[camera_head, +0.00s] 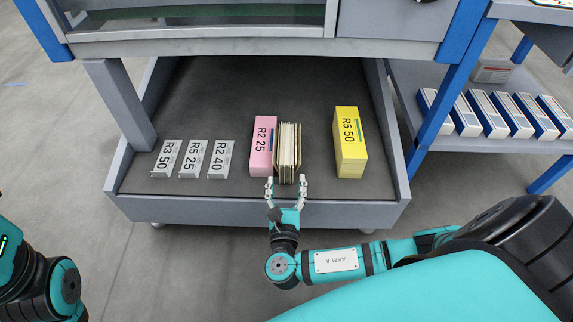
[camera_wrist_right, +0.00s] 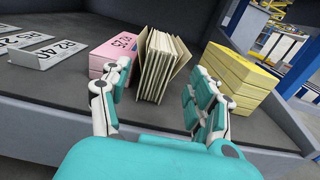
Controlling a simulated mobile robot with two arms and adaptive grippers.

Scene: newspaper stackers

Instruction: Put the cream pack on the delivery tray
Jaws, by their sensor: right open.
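The cream pack (camera_head: 289,150) stands on the grey delivery tray (camera_head: 225,85), between a pink stack and a yellow stack. In the right wrist view the cream pack (camera_wrist_right: 160,62) shows several upright cream sheets, slightly fanned. My right gripper (camera_head: 286,183) is open at the front edge of the tray, its fingers pointing at the near end of the pack. In the wrist view the open fingers (camera_wrist_right: 158,95) stand on either side of the pack's near end; whether they touch it I cannot tell. My left arm shows at the lower left, but its gripper is out of view.
The pink stack (camera_head: 264,145) marked R2 25 stands close beside the pack on the left. The yellow stack (camera_head: 350,145) marked R5 50 is to the right, with a gap. Several grey label plates (camera_head: 193,158) lie at left. A side shelf (camera_head: 480,146) holds several white-blue boxes.

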